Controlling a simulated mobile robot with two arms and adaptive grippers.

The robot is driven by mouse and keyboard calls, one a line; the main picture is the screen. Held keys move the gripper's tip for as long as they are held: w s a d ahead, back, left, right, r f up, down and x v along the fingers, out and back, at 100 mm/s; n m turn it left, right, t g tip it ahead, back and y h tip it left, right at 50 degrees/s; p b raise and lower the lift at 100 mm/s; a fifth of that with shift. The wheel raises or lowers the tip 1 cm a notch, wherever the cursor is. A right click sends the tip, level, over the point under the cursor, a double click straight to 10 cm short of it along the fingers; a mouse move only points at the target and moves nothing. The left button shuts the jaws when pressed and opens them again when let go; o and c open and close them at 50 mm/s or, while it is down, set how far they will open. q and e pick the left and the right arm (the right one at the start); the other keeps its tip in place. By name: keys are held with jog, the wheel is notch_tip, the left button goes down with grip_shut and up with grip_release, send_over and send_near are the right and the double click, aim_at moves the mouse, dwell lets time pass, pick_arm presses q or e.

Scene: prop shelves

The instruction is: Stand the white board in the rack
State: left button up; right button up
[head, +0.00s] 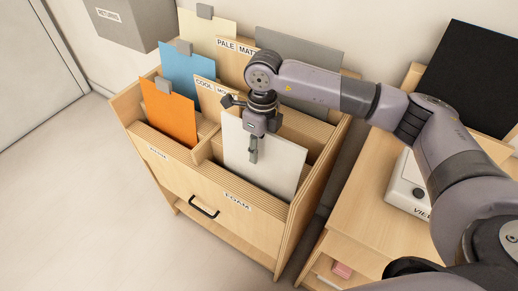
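The white board (275,163) stands slightly tilted in the front right compartment of the wooden rack (183,181), behind the front panel marked FOAM. Its lower edge is hidden behind that panel. My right gripper (253,150) reaches down over the board's top edge. One finger lies against the near face, and the other is hidden behind the board. It looks shut on the board. My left gripper is not in view.
An orange board (169,112), a blue board (187,72), a cream board (208,33) and a grey board (300,49) stand in other compartments. A wooden table (367,208) with a white device (405,188) and a black panel (469,75) is at right. Floor at left is clear.

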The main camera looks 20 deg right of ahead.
jog(key=r, duration=1.1)
jog(key=shift+w+d+r, duration=0.2)
jog(key=shift+w+d, duration=0.1)
jog(key=shift+d, duration=0.1)
